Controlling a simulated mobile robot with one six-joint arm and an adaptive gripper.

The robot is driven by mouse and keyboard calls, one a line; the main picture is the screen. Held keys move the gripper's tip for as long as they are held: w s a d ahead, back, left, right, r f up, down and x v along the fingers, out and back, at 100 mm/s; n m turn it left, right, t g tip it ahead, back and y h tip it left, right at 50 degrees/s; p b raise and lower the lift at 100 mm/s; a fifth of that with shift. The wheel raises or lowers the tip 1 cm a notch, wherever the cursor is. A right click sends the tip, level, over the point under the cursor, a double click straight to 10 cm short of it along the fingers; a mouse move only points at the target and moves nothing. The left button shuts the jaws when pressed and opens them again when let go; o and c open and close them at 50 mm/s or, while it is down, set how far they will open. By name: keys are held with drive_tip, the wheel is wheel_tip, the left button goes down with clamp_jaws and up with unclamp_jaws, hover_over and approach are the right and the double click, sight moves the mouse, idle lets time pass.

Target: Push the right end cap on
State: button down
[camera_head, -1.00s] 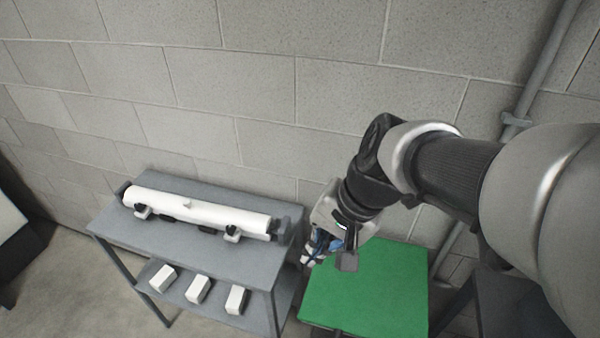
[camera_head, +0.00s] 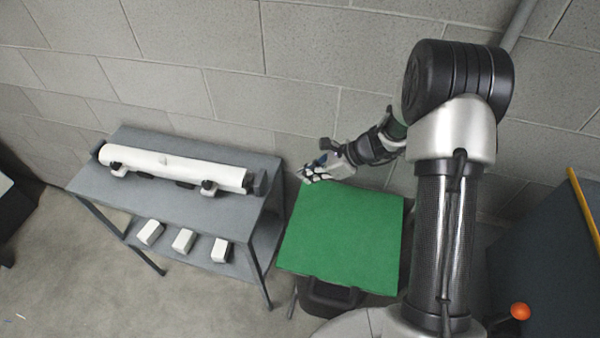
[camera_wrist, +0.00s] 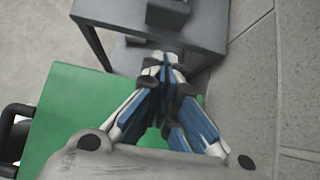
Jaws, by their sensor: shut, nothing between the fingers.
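A long white tube (camera_head: 175,166) lies in clamps on a grey bench (camera_head: 150,198).
The green tabletop (camera_head: 340,235) is bare, with a dark bin (camera_head: 328,298) below its front edge. Several white blocks (camera_head: 183,240) lie on the bench's lower shelf. A block wall (camera_head: 220,95) runs close behind. An orange knob (camera_head: 520,311) is at lower right.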

sight(263, 179)
drive_tip(key=shift+w+a+r+b+x, duration=0.1)
drive_tip(key=shift+a+r+b+x, duration=0.25)
drive_tip(key=shift+x, duration=1.55)
drive_tip(key=shift+w+a+r+b+x, duration=0.1)
drive_tip(key=shift+a+r+b+x, duration=0.25)
drive_tip(key=shift+x, duration=1.5)
drive_tip(key=shift+w+a+r+b+x, duration=0.1)
drive_tip(key=shift+a+r+b+x, duration=0.25)
drive_tip(key=shift+x, duration=1.55)
drive_tip(key=a, duration=0.1)
drive_tip(key=w+a, duration=0.1)
drive_tip(key=a, duration=0.1)
drive_tip(key=shift+a, duration=0.15)
